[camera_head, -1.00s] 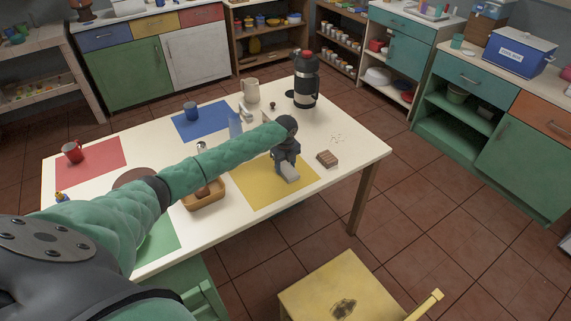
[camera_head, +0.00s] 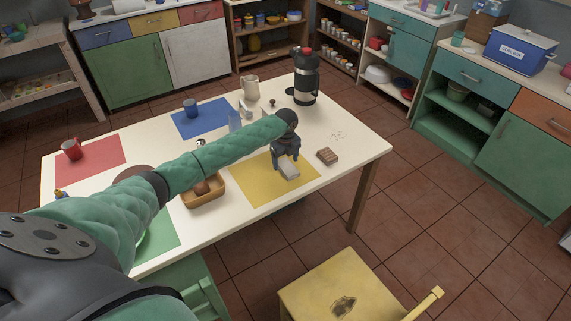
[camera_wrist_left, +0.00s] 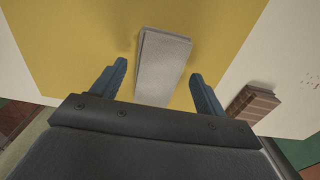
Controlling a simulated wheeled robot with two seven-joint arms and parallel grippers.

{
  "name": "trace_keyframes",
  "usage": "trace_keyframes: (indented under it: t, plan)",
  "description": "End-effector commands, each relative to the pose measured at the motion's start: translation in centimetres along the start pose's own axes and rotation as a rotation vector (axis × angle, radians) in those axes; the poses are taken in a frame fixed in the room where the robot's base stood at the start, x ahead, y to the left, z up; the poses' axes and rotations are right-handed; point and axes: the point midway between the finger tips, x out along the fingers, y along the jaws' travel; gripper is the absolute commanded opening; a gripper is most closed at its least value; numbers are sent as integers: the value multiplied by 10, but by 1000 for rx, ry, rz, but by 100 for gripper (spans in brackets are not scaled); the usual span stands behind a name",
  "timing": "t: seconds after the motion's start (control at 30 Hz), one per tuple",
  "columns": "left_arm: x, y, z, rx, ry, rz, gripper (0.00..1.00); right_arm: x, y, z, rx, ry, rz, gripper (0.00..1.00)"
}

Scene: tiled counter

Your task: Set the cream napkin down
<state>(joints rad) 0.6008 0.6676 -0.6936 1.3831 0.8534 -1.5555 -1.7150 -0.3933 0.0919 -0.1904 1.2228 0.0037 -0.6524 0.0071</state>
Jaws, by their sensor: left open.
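The cream napkin (camera_head: 289,171) is a pale, folded rectangle on the yellow placemat (camera_head: 250,190) at the right part of the table. In the left wrist view the napkin (camera_wrist_left: 163,66) lies flat on the yellow mat (camera_wrist_left: 80,40), between my two blue fingertips. My left gripper (camera_head: 286,162) is above the napkin with its fingers spread. A gap shows on both sides of the napkin in the left wrist view (camera_wrist_left: 158,70). My right gripper is not in view.
A brown slatted block (camera_head: 327,157) lies just right of the yellow mat. A wooden basket (camera_head: 205,200) stands left of it. A yellow chair (camera_head: 340,290) is in front.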

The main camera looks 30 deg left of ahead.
Motion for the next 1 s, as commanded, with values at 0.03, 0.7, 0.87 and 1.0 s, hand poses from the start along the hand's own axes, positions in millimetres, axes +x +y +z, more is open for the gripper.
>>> trace_keyframes:
  t: [0.03,0.7,0.87,1.0]
  plan:
    - [-6,0,1,1,-1,-2,74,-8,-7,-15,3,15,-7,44]
    - [-103,0,0,1,1,1,74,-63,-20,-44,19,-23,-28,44]
    - [-106,0,-1,1,1,1,74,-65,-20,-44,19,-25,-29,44]
    - [-105,0,-1,1,1,1,74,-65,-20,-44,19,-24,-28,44]
